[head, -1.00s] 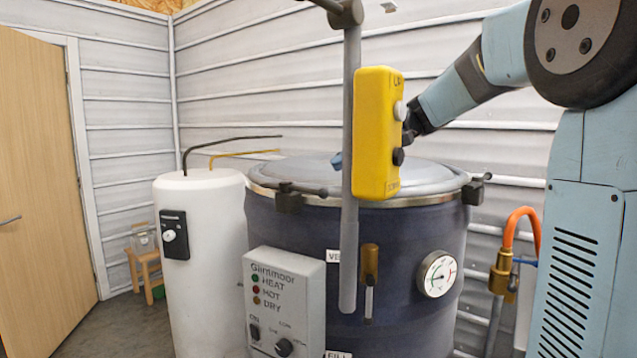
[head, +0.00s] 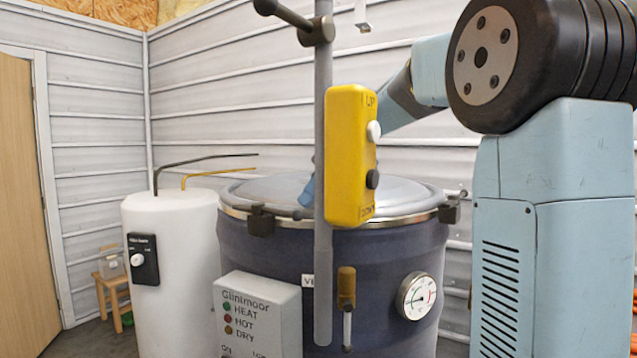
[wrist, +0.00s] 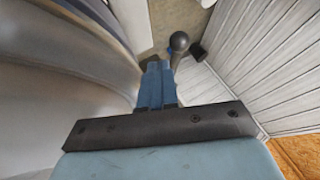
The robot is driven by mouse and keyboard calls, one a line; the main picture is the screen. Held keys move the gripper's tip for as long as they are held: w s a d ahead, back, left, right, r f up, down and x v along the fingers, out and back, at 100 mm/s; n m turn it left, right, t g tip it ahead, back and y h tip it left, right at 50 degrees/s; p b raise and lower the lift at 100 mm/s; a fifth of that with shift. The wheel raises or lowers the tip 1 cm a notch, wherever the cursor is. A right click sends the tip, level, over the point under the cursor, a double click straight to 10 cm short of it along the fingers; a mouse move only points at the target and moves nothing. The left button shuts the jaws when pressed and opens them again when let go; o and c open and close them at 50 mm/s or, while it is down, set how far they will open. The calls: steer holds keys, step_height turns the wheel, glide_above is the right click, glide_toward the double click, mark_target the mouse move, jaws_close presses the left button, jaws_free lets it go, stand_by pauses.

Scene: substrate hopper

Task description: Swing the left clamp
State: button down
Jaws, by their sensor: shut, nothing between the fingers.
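The left clamp (head: 262,218) is a dark block on the metal rim of the drum's lid. Its short lever points right along the rim and ends in a round knob (head: 298,214). My gripper (head: 305,198) is blue, partly hidden behind the grey pole, with its tip close to the knob. In the wrist view my gripper (wrist: 154,66) is shut and empty. A dark ball knob on a stalk (wrist: 180,42) shows just beyond the fingertips, slightly right. I cannot tell whether they touch.
A grey pole (head: 323,120) with a yellow button box (head: 350,155) stands before the drum (head: 385,280). A white tank (head: 172,270) and grey control box (head: 255,315) stand left and in front.

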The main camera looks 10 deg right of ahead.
mark_target(266, 210)
steer(key=x, duration=0.3)
